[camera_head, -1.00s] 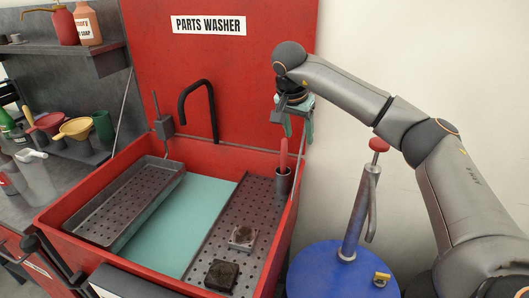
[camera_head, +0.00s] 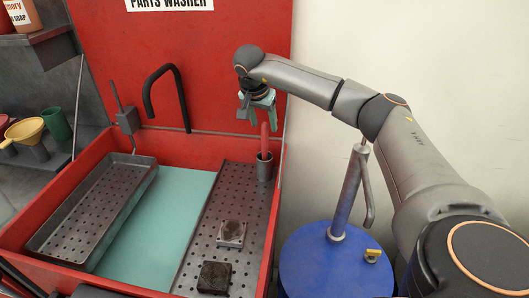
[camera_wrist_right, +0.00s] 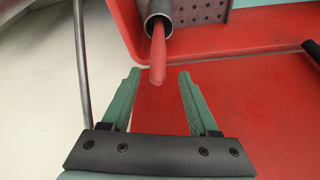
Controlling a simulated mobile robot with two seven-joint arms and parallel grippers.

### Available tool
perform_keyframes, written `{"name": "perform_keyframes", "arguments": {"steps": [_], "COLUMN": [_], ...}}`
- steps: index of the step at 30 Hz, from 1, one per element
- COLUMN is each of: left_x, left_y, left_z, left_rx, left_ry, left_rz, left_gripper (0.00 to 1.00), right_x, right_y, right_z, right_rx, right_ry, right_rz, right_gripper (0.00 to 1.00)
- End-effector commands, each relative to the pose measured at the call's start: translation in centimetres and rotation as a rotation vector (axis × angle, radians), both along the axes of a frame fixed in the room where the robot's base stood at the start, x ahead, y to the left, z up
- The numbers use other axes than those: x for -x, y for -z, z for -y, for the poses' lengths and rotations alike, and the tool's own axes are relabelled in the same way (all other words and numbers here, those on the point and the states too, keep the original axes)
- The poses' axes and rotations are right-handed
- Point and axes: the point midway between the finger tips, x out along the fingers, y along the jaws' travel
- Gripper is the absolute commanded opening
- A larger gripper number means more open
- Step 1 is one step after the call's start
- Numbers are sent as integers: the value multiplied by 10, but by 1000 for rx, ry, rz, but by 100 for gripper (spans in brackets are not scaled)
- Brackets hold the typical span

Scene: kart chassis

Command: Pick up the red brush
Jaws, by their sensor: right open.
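The red brush (camera_head: 264,140) stands upright in a grey cup (camera_head: 264,168) at the right back corner of the parts washer, with only its red handle showing. In the right wrist view the handle (camera_wrist_right: 158,55) points out of the cup (camera_wrist_right: 157,12) toward the space between my fingers. My right gripper (camera_head: 258,108) is right above the handle in the head view, fingers pointing down. The right wrist view shows its two green fingers (camera_wrist_right: 158,75) apart with nothing held between them. The brush's lower end is hidden in the cup. My left gripper is not in view.
The red washer basin (camera_head: 105,150) holds a perforated tray (camera_head: 95,210) at left and a perforated shelf (camera_head: 208,215) with two small blocks (camera_head: 232,233). A black faucet (camera_head: 150,95) rises at the back. A blue drum (camera_head: 335,265) with a pump stands right of the washer.

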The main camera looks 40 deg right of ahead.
Motion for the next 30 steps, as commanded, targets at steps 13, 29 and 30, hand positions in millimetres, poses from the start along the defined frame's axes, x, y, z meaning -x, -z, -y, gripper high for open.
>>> {"name": "perform_keyframes", "arguments": {"steps": [13,29,30], "left_x": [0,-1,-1], "left_y": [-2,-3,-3], "left_z": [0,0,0], "left_rx": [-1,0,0], "left_ry": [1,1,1], "left_rz": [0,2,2], "left_gripper": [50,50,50], "right_x": [-3,-3,-3], "right_y": [46,45,45], "right_z": [15,15,15], "right_rx": [1,0,0], "right_ry": [2,1,1], "right_rz": [-1,-2,-2], "right_gripper": [60,19,14]}}
